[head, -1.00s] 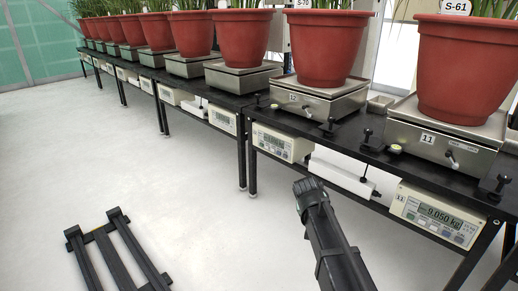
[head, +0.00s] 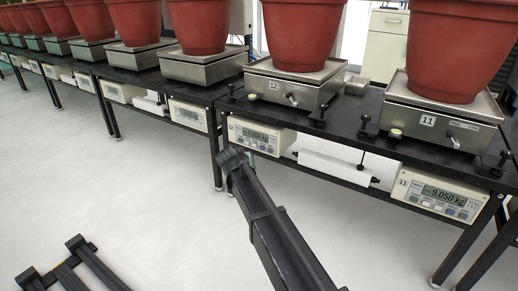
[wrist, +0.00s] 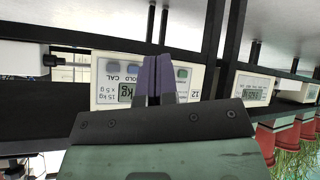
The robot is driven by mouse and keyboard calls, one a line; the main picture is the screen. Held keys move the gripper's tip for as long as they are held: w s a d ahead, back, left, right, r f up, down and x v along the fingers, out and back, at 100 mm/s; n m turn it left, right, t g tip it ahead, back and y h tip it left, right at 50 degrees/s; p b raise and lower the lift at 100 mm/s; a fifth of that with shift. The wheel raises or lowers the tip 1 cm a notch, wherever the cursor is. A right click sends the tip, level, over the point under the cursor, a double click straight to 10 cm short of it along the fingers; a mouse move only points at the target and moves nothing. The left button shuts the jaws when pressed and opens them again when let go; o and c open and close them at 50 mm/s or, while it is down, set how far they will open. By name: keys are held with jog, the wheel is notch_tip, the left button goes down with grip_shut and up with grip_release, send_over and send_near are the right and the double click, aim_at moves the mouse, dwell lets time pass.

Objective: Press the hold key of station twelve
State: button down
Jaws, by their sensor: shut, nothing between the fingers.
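The station twelve indicator (head: 262,137) is a cream box with a display and a row of keys, hung under the bench edge below the scale marked 12 (head: 290,88). In the wrist view the indicator (wrist: 105,92) appears upside down, with its 12 label at the right. The hold key (wrist: 132,70) is grey and shows just left of my fingers, its lettering partly covered. My gripper (wrist: 157,62) is shut and empty, its fingers in front of the panel, hiding its middle. I cannot tell whether they touch it. In the head view my arm reaches up to the indicator.
The station eleven indicator (head: 441,193) reads 9.050 kg. A white box (head: 333,167) hangs between the two indicators. Red pots (head: 299,35) stand on scales along the black bench (head: 340,128). The pale floor (head: 150,210) in front is mostly clear.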

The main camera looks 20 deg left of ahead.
aim_at(262, 148)
jog(key=shift+w+d, duration=0.35)
jog(key=shift+w, duration=1.1)
jog(key=shift+w+d, duration=0.3)
jog(key=shift+w, duration=1.1)
jog(key=shift+w+d, duration=0.35)
jog(key=shift+w, duration=1.1)
jog(key=shift+w, duration=0.1)
jog(key=shift+w+d, duration=0.1)
jog(key=shift+w, duration=0.2)
jog(key=shift+w, duration=0.4)
jog(key=shift+s, duration=0.8)
jog(key=shift+s, duration=0.1)
